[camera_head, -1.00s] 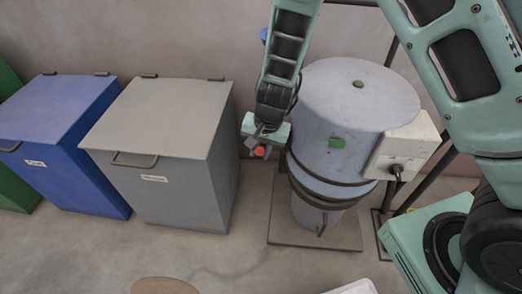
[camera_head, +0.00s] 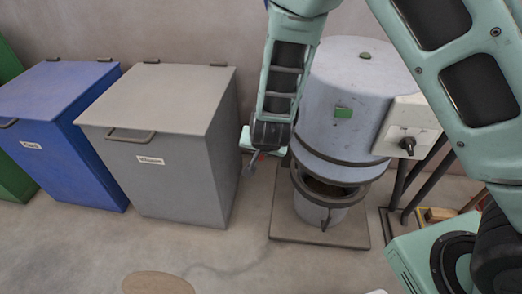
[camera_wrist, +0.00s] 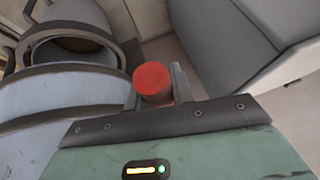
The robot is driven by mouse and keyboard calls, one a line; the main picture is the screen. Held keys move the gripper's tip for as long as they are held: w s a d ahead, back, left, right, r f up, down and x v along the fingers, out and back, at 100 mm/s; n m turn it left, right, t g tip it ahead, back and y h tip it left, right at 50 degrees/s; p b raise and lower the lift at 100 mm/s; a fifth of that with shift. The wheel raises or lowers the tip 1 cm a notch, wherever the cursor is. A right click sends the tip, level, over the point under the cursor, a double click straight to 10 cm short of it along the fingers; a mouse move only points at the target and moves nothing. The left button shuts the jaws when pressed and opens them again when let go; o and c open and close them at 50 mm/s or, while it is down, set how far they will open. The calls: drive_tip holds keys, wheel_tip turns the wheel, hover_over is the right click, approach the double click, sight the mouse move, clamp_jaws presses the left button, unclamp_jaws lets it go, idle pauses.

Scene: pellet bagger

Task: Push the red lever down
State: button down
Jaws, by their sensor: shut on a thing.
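The red lever's round end (camera_wrist: 152,79) shows in the wrist view between the fingertips of my gripper (camera_wrist: 155,88), which is shut on it. In the head view my gripper (camera_head: 252,160) is low beside the left side of the grey-blue bagger drum (camera_head: 345,75). The drum's lower opening (camera_head: 325,188) shows as a dark gap above a ringed container (camera_head: 318,208).
A grey lidded bin (camera_head: 160,180) stands close to the left of my gripper, with a blue bin (camera_head: 70,165) beyond it. A white control box (camera_head: 408,125) with a black knob is on the drum's right.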

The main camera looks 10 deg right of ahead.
drive_tip(key=shift+s+a+f, duration=0.1)
drive_tip(key=shift+f, duration=0.2)
drive_tip(key=c, duration=1.2)
unclamp_jaws()
drive_tip(key=shift+r, duration=0.25)
drive_tip(key=p+v, duration=0.7)
drive_tip(key=v, duration=1)
